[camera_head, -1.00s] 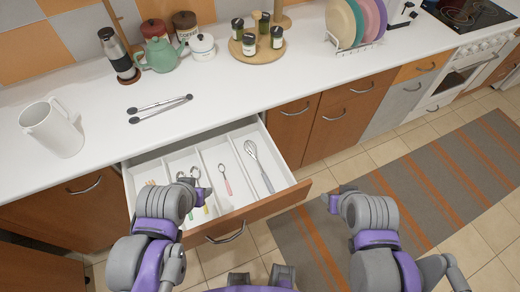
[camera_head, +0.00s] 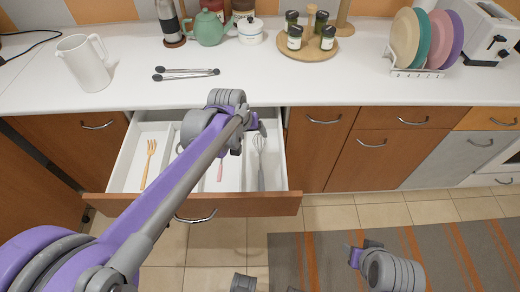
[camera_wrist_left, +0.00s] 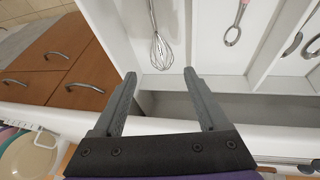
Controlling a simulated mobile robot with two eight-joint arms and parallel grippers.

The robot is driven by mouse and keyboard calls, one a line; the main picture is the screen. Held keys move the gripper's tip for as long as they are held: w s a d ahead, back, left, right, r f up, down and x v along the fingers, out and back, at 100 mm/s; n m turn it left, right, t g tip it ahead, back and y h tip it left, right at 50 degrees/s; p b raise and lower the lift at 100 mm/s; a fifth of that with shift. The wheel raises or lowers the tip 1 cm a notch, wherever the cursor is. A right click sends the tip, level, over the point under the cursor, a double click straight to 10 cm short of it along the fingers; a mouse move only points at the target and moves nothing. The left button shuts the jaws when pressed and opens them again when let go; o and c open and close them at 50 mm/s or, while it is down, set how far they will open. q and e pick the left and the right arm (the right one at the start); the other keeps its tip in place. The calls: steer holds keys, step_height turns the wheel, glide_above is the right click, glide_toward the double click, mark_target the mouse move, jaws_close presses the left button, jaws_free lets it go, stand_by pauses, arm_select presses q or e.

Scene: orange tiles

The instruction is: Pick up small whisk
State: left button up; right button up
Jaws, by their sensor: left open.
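The small whisk (camera_head: 259,147) lies in the right compartment of the open drawer (camera_head: 240,206). Its wire head points toward the back and its handle toward the drawer front. In the left wrist view the whisk's wires (camera_wrist_left: 161,50) show just beyond my fingertips, roughly centred between them. My left gripper (camera_wrist_left: 160,76) is open and empty, its two fingers spread wide. In the head view my left gripper (camera_head: 252,122) is over the back right part of the drawer, close to the whisk's head. My right gripper (camera_head: 354,257) is low, over the floor; its fingers are not clear.
A pink-handled spoon (camera_head: 220,170) and a wooden fork (camera_head: 149,160) lie in other compartments. The counter (camera_head: 300,90) overhangs the drawer's back. Drawer dividers and walls stand close around the whisk.

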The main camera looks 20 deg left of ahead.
mark_target(257, 142)
arm_select(q)
steer(key=b+x, duration=0.1)
steer(key=x, duration=0.9)
steer(key=shift+f, duration=0.15)
steer(key=shift+s+a, duration=0.1)
steer(key=c, duration=1)
